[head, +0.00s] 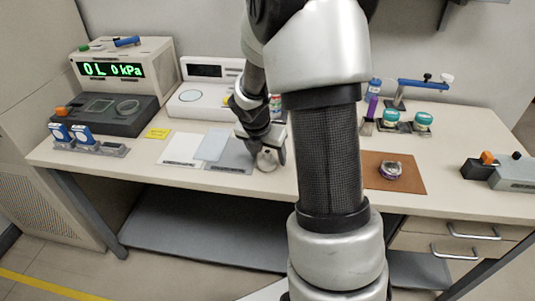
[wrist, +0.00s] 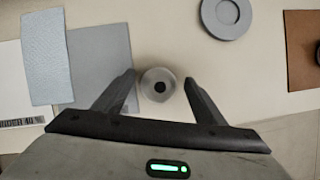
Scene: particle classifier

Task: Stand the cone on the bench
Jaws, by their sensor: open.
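The cone (wrist: 148,92) shows in the wrist view as a round grey piece with a dark centre, seen from above. It also shows in the head view (head: 267,162), low at the bench surface. My gripper (wrist: 159,78) is open, with one finger on each side of the cone and a gap visible on both sides. In the head view my gripper (head: 262,146) points down over the bench (head: 220,181). Whether the cone's base rests flat on the bench is hard to tell.
A flat grey ring (wrist: 208,16) lies beyond the cone to the right. Grey and white mats (head: 180,150) lie left of it. A brown mat (head: 412,180) with a small round item (head: 390,170) is at right. Instruments stand along the back. My arm hides the middle.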

